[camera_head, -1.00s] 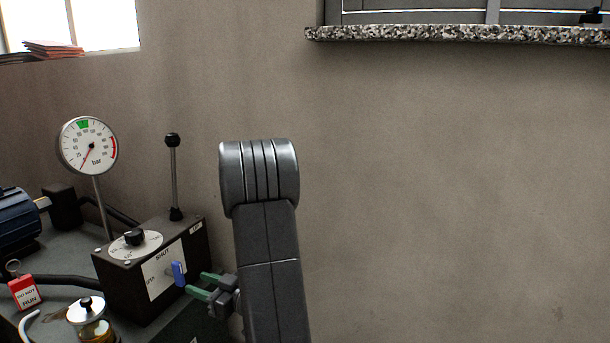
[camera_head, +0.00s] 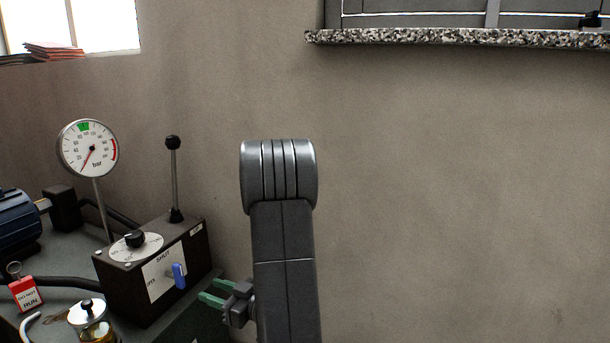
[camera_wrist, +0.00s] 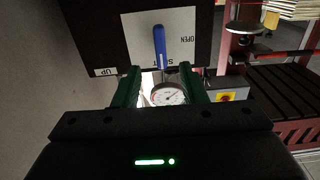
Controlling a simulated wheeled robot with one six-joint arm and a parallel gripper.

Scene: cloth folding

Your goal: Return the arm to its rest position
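My gripper (camera_head: 207,290) is open and empty in the head view, at the lower left of my grey arm. Its green fingers point left toward the black control box (camera_head: 130,283).
A pressure gauge (camera_head: 89,147), an upright black-knobbed rod (camera_head: 174,180), a blue motor (camera_head: 15,220), a red tag (camera_head: 25,293) and a glass jar (camera_head: 92,320) crowd the left. A granite ledge (camera_head: 450,38) juts out at upper right. The wall right of my arm is clear.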

